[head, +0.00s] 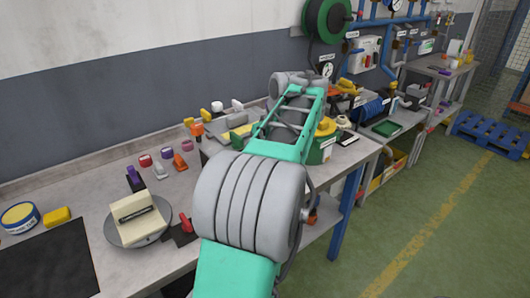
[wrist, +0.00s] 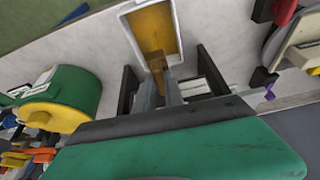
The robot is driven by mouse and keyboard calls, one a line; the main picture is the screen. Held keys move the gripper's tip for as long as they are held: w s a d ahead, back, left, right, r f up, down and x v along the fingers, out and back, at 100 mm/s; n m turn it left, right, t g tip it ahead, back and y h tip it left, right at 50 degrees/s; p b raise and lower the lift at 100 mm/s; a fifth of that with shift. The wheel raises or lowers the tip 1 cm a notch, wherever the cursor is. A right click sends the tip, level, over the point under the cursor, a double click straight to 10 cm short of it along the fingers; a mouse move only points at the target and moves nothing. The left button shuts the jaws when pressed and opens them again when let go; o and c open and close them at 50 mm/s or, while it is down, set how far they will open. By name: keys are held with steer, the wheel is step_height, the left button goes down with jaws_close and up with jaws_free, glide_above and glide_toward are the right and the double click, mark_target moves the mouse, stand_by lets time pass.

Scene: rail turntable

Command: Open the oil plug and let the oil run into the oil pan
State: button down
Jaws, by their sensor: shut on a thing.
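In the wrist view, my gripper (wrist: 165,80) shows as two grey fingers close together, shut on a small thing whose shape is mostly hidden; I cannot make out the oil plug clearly. Just beyond the fingertips is a brown, blocky or streaming shape (wrist: 156,60); I cannot tell whether it is the plug or oil. Past it lies the oil pan (wrist: 178,12), a white-rimmed tray with amber-brown oil in it. A large green body with a dark edge (wrist: 185,150) fills the bottom of the wrist view. In the head view my arm hides the gripper and the pan.
A green drum with a yellow lid (wrist: 62,100) stands left of the pan in the wrist view; it shows right of my arm in the head view (head: 323,150). A round scale (head: 140,222), small bottles and tools crowd the bench.

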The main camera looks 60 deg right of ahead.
steer(key=c, duration=1.4)
jaws_free()
steer(key=shift+c, duration=0.2)
steer(key=p+v, duration=0.2)
steer(key=v, duration=0.5)
steer(key=shift+s+r+p, duration=0.15)
steer(key=shift+r+p, duration=0.2)
steer(key=shift+p, duration=0.05)
